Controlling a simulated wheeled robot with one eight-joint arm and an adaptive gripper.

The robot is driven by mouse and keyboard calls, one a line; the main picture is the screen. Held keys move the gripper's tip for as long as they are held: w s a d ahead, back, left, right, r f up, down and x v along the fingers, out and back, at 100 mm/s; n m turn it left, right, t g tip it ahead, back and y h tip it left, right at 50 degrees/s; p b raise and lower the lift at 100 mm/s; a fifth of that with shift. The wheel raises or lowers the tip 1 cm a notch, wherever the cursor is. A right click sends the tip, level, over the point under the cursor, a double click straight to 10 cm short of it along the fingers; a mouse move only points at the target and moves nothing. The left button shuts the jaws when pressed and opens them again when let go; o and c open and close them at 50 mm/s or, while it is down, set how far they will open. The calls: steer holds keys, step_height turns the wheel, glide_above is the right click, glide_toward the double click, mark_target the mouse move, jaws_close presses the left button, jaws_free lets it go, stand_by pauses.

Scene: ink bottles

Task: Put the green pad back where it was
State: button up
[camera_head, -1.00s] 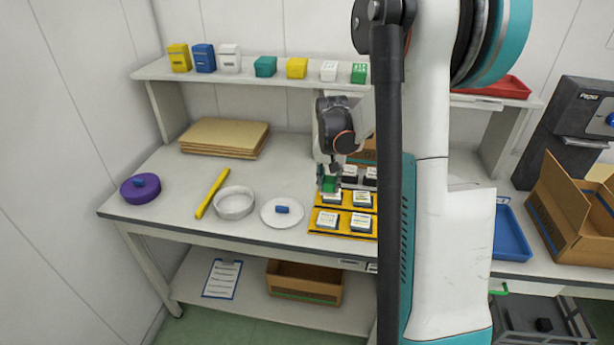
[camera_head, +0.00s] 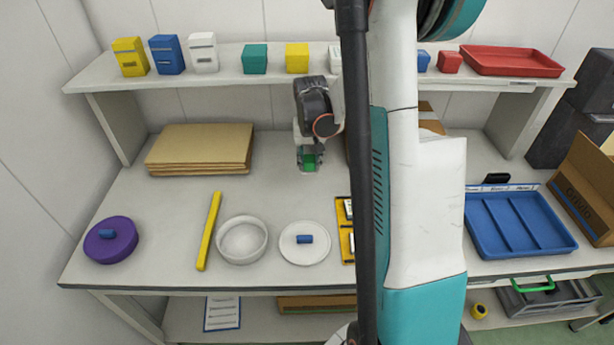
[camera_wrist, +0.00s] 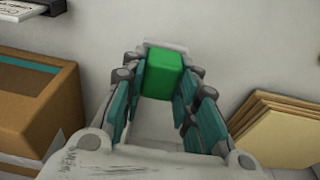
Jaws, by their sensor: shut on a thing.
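The green pad (camera_wrist: 162,74) is a small green block between the fingertips of my gripper (camera_wrist: 160,85) in the wrist view. In the head view my gripper (camera_head: 308,164) is shut on the green pad (camera_head: 309,160) and holds it over the worktable, right of the brown cardboard stack. The pad appears clear of the table, though its exact height is hard to judge. The yellow tray (camera_head: 342,214) with labelled pads is mostly hidden behind my arm.
Cardboard sheets (camera_head: 199,148) lie at the back left. A purple disc (camera_head: 110,240), yellow bar (camera_head: 209,231), white ring dish (camera_head: 242,239) and white saucer (camera_head: 304,255) stand along the front. A shelf (camera_head: 270,78) with several boxes runs behind. A blue tray (camera_head: 519,222) is at right.

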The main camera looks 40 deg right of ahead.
mark_target(309, 161)
steer(key=shift+f+b, duration=0.85)
steer(key=shift+f, duration=2.3)
steer(key=shift+f, duration=0.15)
steer(key=o, duration=0.9)
steer(key=shift+o, duration=0.2)
steer(key=r+p, duration=0.1)
steer(key=r, duration=0.3)
steer(key=s+r+p, duration=0.1)
steer(key=r, duration=0.3)
steer(key=a+r+p, duration=0.1)
steer(key=r, duration=0.3)
steer(key=shift+s+r+p, duration=0.1)
steer(key=shift+s+p, duration=0.1)
steer(key=shift+p, duration=0.1)
